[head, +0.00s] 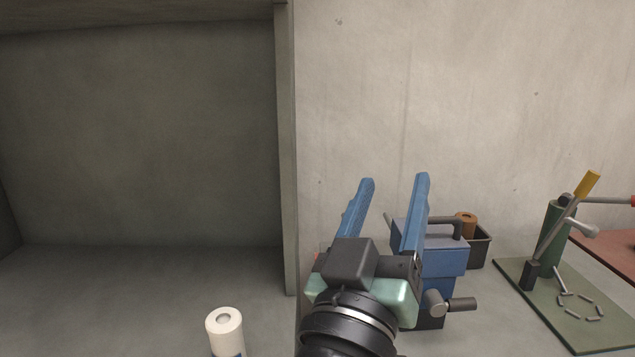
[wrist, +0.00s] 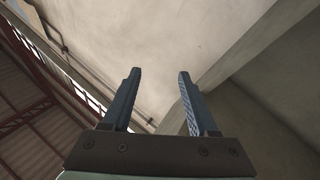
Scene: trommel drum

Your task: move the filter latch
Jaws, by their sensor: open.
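My gripper (head: 394,180) is raised in the middle of the head view with its two blue fingers apart and nothing between them. In the wrist view its fingers (wrist: 158,74) point up at bare wall and roof. I cannot tell for sure which part is the filter latch. A green post (head: 552,240) with a slanted, yellow-tipped lever (head: 587,184) stands on a green plate (head: 520,290) at the right, apart from my gripper. A blue housing (head: 445,262) with a grey knob (head: 461,304) stands behind my gripper, which partly hides it.
A white roll (head: 225,325) stands at the bottom, left of my arm. A dark box (head: 479,247) with a brown cylinder (head: 467,219) sits behind the blue housing. A grey upright edge (head: 287,150) borders a dark recess at left. A reddish surface (head: 612,252) lies at far right.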

